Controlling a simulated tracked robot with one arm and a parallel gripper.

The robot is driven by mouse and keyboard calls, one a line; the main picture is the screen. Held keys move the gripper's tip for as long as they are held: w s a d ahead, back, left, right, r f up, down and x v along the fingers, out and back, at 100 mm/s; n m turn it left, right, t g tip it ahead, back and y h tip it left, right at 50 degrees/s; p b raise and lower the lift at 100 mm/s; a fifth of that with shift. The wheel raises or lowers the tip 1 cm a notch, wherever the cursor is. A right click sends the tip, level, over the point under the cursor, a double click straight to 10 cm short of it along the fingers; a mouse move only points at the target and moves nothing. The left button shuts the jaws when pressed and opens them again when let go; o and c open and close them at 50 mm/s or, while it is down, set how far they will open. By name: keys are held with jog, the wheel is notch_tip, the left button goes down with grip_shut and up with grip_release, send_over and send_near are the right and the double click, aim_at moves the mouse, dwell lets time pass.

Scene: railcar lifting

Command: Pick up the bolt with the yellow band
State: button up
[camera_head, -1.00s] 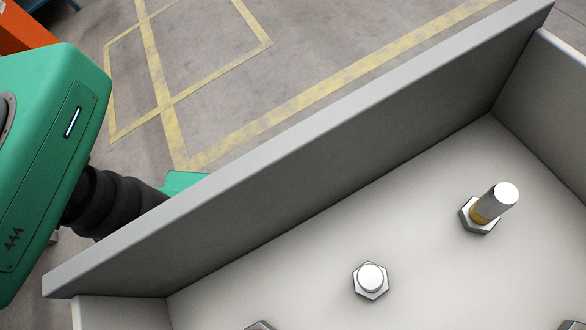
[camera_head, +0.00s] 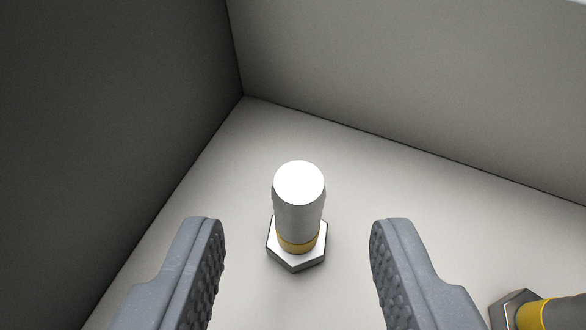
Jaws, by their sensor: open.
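A bolt with a yellow band (camera_head: 298,212) stands upright on its hex head on the tray floor, near an inner corner. Its shank is pale metal with a bright top, and the yellow band sits low, just above the head. My gripper (camera_head: 297,238) is open, with one grey textured finger on each side of the bolt and clear gaps to both. Nothing is between the fingers except the bolt in view, and I cannot tell how high they are above the floor. A second bolt with a yellow band (camera_head: 545,312) is partly cut off at the lower right.
The grey tray has a dark wall (camera_head: 120,130) at the left and a lighter wall (camera_head: 420,90) at the back and right, meeting in a corner behind the bolt.

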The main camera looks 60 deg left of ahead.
aim_at(300, 213)
jog(key=shift+r+b+x, duration=0.1)
jog(key=shift+b+x, duration=0.5)
jog(key=shift+x, duration=1)
jog(key=shift+r+b+x, duration=0.15)
jog(key=shift+b+x, duration=0.4)
jog(key=shift+x, duration=1.05)
jog(key=shift+w, duration=0.1)
grip_shut()
